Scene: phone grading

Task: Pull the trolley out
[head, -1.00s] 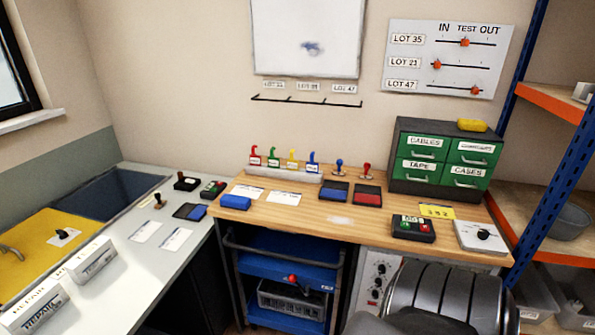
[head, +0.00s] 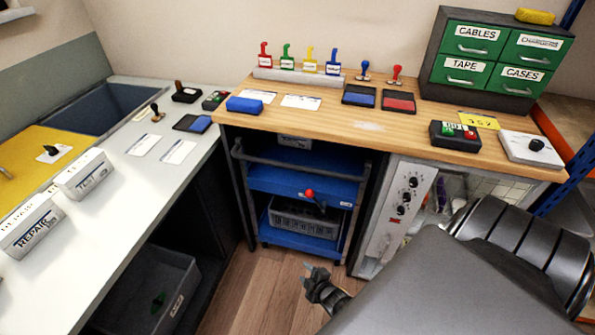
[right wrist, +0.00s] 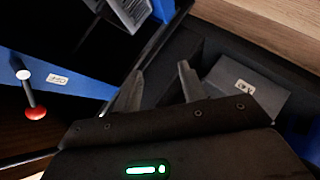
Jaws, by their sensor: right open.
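The trolley stands under the wooden bench, with blue shelves (head: 270,182) and a dark grey frame with a push bar (head: 290,171) across its front. A red-knobbed lever (head: 310,193) sticks out from its middle shelf; it also shows in the right wrist view (right wrist: 35,112). A grey crate (head: 300,222) sits on the lower part of the trolley. My right gripper (head: 304,275) is open and empty, in front of and below the trolley's bar in the head view. In the right wrist view its fingers (right wrist: 158,88) are apart, near a dark diagonal bar. My left gripper is out of view.
A white-fronted unit with knobs (head: 405,200) stands right of the trolley bay. The white counter (head: 110,200) is on the left, with a grey bin (head: 150,290) below. Wooden floor (head: 250,285) lies open in front of the trolley. Stamps and cards lie on the bench (head: 390,128).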

